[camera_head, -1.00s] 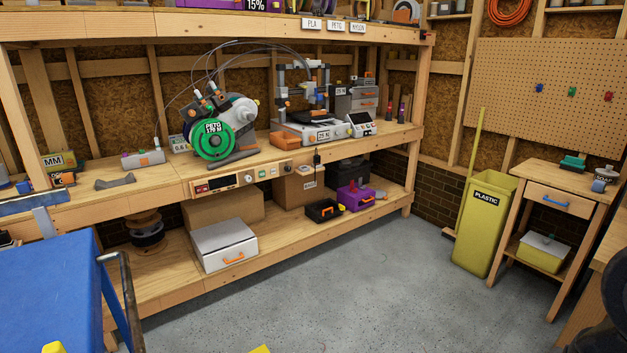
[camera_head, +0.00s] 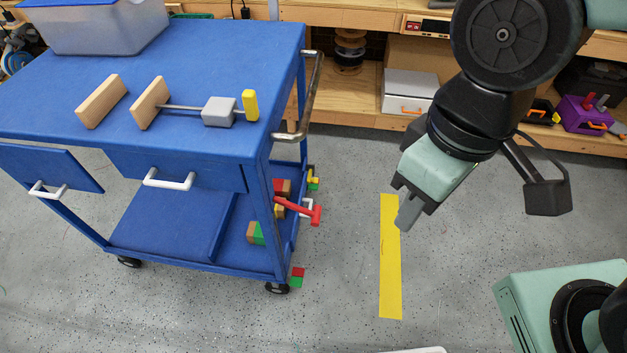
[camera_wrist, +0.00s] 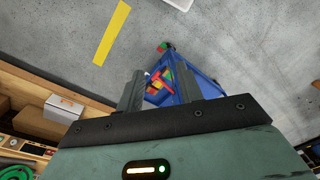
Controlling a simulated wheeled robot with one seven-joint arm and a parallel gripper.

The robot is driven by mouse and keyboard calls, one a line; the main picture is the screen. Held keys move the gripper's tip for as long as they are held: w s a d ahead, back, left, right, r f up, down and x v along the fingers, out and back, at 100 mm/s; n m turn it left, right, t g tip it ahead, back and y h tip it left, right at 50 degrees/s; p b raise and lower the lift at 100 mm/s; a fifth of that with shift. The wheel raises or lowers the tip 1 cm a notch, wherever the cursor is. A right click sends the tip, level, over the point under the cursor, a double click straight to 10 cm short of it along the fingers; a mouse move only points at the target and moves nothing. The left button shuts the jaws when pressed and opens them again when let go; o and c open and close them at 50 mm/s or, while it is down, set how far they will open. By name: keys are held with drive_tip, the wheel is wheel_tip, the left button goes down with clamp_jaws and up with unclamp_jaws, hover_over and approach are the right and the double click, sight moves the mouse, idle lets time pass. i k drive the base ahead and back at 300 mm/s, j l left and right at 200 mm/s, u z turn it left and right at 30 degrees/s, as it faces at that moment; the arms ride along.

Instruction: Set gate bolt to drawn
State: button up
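The gate bolt lies on top of the blue cart (camera_head: 60,75) in the head view. It has a thin metal rod (camera_head: 182,107), a grey block (camera_head: 218,112) and a yellow handle (camera_head: 250,105) at its right end. The rod's left end meets the right wooden post (camera_head: 150,102). A left wooden post (camera_head: 102,100) stands apart; no rod shows in the gap between the posts. My gripper (camera_head: 408,212) points down over the floor right of the cart, well away from the bolt. In the wrist view my gripper (camera_wrist: 158,82) has its fingers apart with nothing held.
A translucent bin (camera_head: 105,28) stands at the cart's back. A metal push handle (camera_head: 312,95) sticks out on its right side. A red tool (camera_head: 300,210) and coloured blocks (camera_head: 256,233) are low on the cart. Floor with yellow tape (camera_head: 390,260) is free between cart and arm.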

sight(315, 179)
drive_tip(key=i+l+u, duration=0.1)
drive_tip(key=l+u, duration=0.2)
drive_tip(key=l, duration=0.15)
drive_tip(key=i+l+u, duration=0.1)
drive_tip(key=l+u, duration=0.2)
drive_tip(key=l, duration=0.15)
drive_tip(key=i+l+u, duration=0.1)
drive_tip(key=i+l, duration=0.2)
drive_tip(key=i, duration=0.15)
drive_tip(key=i+l+u, duration=0.1)
drive_tip(key=i+l, duration=0.2)
drive_tip(key=i, duration=0.1)
